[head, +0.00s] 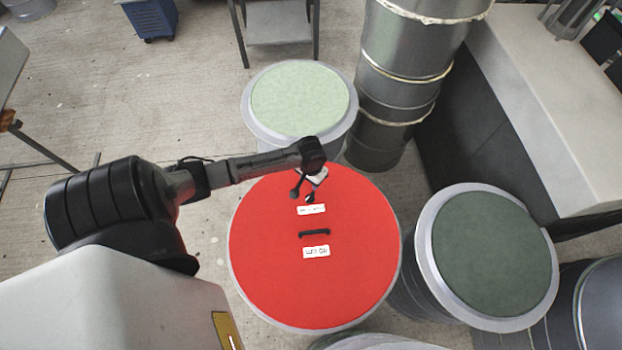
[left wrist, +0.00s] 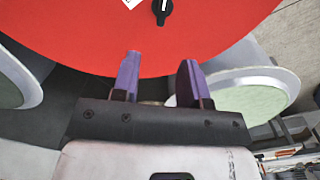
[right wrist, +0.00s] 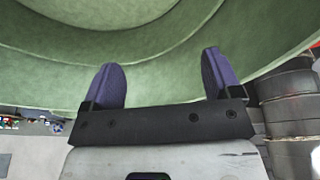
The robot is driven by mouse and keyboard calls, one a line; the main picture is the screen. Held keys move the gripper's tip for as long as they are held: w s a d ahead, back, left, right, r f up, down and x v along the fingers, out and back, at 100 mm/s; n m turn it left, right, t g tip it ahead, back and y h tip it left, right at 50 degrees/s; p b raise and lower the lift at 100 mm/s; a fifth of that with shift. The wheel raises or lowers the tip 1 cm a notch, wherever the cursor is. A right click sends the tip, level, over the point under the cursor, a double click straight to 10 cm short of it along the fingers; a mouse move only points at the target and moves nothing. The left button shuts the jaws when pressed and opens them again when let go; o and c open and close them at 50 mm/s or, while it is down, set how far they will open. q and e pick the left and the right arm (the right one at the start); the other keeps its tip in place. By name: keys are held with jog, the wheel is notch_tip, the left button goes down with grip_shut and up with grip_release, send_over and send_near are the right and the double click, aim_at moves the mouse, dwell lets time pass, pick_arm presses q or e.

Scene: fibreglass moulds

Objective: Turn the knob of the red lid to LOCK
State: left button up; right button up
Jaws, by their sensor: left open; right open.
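The red lid (head: 270,260) lies on a drum in the middle of the head view. The left wrist view shows the lid's edge (left wrist: 90,35) and a black knob (left wrist: 162,12) with a white mark. The knob's setting cannot be read. In the head view my left gripper (head: 304,190) is over the lid's far part, close to the knob area. My right gripper (right wrist: 160,80) is open and empty before a green curved surface.
A pale green-topped drum (head: 300,98) stands behind the red lid and a dark green-topped drum (head: 490,255) at its right. A tall grey drum stack (head: 405,70) rises at back right. The green curved surface (right wrist: 60,75) fills the top of the right wrist view.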

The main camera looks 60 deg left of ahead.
aim_at(311, 195)
pick_arm(q)
jog(key=f, duration=0.4)
jog(key=f+b, duration=0.1)
jog(key=f, duration=0.4)
jog(key=f+b, duration=0.1)
jog(key=f, duration=0.3)
jog(key=shift+w+a+f, duration=0.1)
jog(key=shift+a+f, duration=0.1)
jog(key=shift+a, duration=0.05)
jog(key=shift+c, duration=0.4)
jog(key=shift+c, duration=0.9)
grip_shut()
